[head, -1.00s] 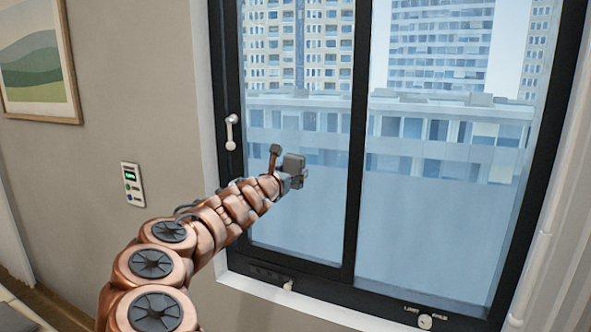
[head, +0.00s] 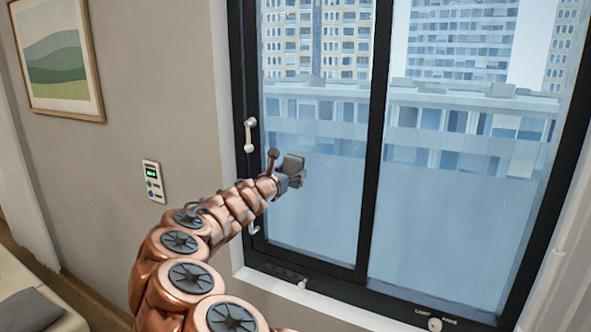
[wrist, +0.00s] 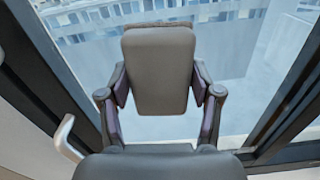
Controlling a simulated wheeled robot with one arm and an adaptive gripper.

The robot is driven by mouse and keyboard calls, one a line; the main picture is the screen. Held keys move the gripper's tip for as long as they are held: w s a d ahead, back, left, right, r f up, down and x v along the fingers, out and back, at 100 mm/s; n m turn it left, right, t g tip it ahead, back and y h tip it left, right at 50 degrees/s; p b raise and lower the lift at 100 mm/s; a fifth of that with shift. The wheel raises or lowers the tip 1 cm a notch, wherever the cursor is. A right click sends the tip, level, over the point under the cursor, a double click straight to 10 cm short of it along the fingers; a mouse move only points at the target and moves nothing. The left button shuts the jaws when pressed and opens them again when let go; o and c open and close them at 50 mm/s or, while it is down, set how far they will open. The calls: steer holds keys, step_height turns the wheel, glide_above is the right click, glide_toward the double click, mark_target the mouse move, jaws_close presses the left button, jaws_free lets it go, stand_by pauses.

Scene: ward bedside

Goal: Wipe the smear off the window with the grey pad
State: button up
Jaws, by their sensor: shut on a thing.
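My gripper (head: 290,179) is in front of the left pane of the window (head: 320,215), in its lower half near the left frame. In the wrist view, my gripper (wrist: 159,88) is shut on the grey pad (wrist: 158,62), one finger on each side of it. The pad also shows in the head view (head: 293,164), upright and facing the glass. I cannot tell whether it touches the glass. I cannot make out the smear in either view; the pad hides part of the pane.
White window handles (head: 250,135) sit on the dark left frame, close to my arm. A dark upright (head: 375,150) divides the panes. A wall control (head: 153,181) and a framed picture (head: 57,65) are on the left wall. A sill runs below.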

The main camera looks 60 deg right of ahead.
steer(key=shift+w+p, duration=1.1)
steer(key=shift+w, duration=0.3)
steer(key=shift+w+a, duration=0.1)
steer(key=shift+w, duration=0.3)
steer(key=shift+a, duration=0.1)
steer(key=shift+s+a, duration=0.15)
steer(key=shift+a, duration=2.75)
steer(key=shift+a, duration=0.1)
steer(key=shift+s+a, duration=0.1)
steer(key=shift+a, duration=1.3)
